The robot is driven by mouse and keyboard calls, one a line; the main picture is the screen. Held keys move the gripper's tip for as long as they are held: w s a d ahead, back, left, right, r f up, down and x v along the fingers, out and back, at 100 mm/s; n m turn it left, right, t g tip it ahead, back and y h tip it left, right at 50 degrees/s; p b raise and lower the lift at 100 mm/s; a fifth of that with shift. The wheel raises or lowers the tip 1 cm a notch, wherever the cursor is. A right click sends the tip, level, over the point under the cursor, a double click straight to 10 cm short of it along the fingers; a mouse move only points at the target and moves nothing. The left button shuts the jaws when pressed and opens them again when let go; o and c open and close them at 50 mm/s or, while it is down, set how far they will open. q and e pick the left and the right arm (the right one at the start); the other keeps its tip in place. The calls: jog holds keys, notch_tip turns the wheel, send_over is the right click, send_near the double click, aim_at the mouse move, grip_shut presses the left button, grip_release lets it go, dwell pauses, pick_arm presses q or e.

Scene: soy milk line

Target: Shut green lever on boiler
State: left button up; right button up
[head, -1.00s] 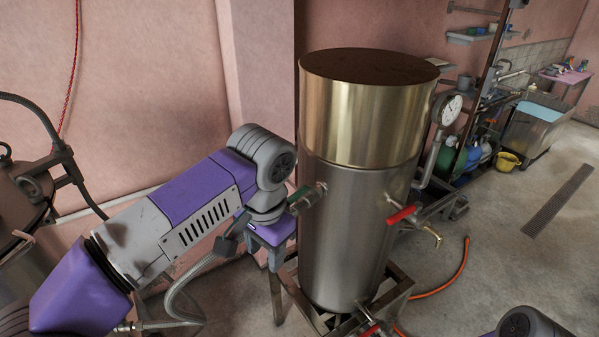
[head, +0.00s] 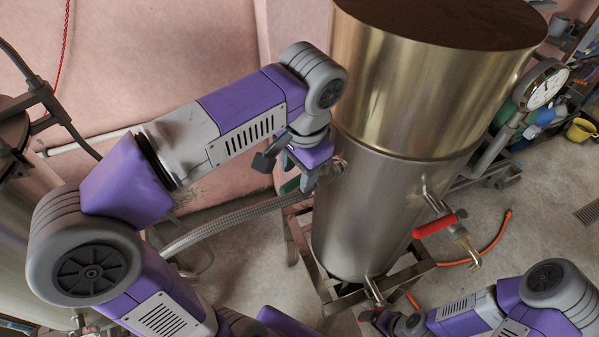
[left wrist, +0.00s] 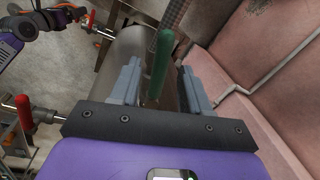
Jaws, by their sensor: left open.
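The boiler (head: 385,205) is a tall steel cylinder on a metal stand. Its green lever (head: 290,186) sits at a valve on the boiler's left side, partly hidden behind my left gripper (head: 308,176). In the left wrist view the green lever (left wrist: 159,60) stands between the two grey fingers of my left gripper (left wrist: 160,82). The fingers are open, with a gap on each side of the lever. My right gripper (head: 383,320) is low at the boiler's foot by a lower valve; its fingers are too small to read.
A red lever (head: 434,225) sticks out from the boiler's front right, with a gauge (head: 547,88) further right. An orange hose (head: 490,245) lies on the floor. A braided metal hose (head: 225,222) runs below my left arm. A pink wall (head: 160,50) stands behind.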

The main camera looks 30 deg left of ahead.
pick_arm(q)
jog(key=shift+w+f, duration=0.3)
jog(key=shift+f, duration=0.6)
jog(key=shift+s, duration=0.15)
jog(key=c, duration=0.3)
grip_shut()
